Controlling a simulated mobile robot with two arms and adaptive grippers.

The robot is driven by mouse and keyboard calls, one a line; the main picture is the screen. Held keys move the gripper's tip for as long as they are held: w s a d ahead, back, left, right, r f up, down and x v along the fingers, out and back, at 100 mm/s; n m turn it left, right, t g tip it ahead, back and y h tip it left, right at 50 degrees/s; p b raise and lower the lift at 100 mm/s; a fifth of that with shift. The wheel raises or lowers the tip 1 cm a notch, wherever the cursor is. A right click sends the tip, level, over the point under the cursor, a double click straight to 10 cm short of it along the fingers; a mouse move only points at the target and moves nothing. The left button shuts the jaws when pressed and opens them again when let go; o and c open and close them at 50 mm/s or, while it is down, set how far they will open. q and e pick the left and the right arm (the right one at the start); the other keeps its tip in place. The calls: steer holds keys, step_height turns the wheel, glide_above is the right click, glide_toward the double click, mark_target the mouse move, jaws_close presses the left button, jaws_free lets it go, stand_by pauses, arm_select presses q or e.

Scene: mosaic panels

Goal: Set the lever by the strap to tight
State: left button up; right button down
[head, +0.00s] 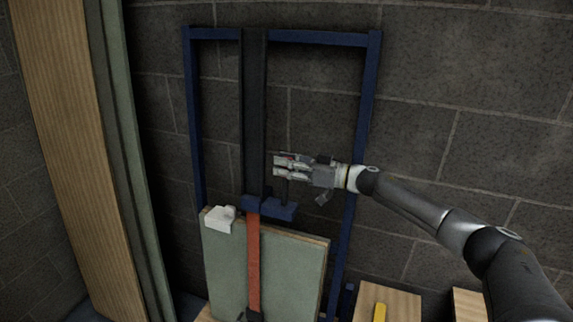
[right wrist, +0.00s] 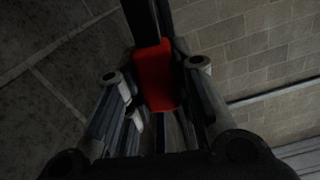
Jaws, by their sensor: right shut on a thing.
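The orange-red strap (head: 253,262) runs down over the front of a panel from a blue bracket (head: 270,207) on a dark upright. A thin dark lever (head: 285,190) rises from the right part of the bracket and stands about upright. My right gripper (head: 280,165) reaches in from the right and is shut on the lever's red grip, which is mostly hidden in the head view. In the right wrist view, the red grip (right wrist: 155,75) lies between the two fingers. My left gripper is not in view.
A blue frame (head: 372,100) with a dark upright (head: 254,110) stands against the block wall. A green-faced panel (head: 290,270) leans inside it, with a white block (head: 219,219) on its top edge. Tall boards (head: 70,130) stand at left. A wooden box (head: 400,302) with a yellow item is lower right.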

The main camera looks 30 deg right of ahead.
steer(key=shift+s+a+n, duration=0.2)
steer(key=shift+s+n, duration=0.05)
steer(key=shift+n, duration=0.05)
arm_select(q)
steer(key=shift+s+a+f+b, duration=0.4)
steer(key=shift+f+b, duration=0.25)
steer(key=shift+b, duration=0.1)
arm_select(e)
steer(key=s+a+f+n, duration=0.3)
steer(key=s+a+n, duration=0.3)
steer(key=n, duration=0.4)
steer(key=shift+a, duration=0.45)
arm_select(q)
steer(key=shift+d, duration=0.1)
arm_select(e)
steer(key=shift+f+n, duration=0.2)
steer(key=shift+n, duration=0.1)
steer(key=c, duration=1.2)
jaws_free()
steer(key=shift+r, duration=0.1)
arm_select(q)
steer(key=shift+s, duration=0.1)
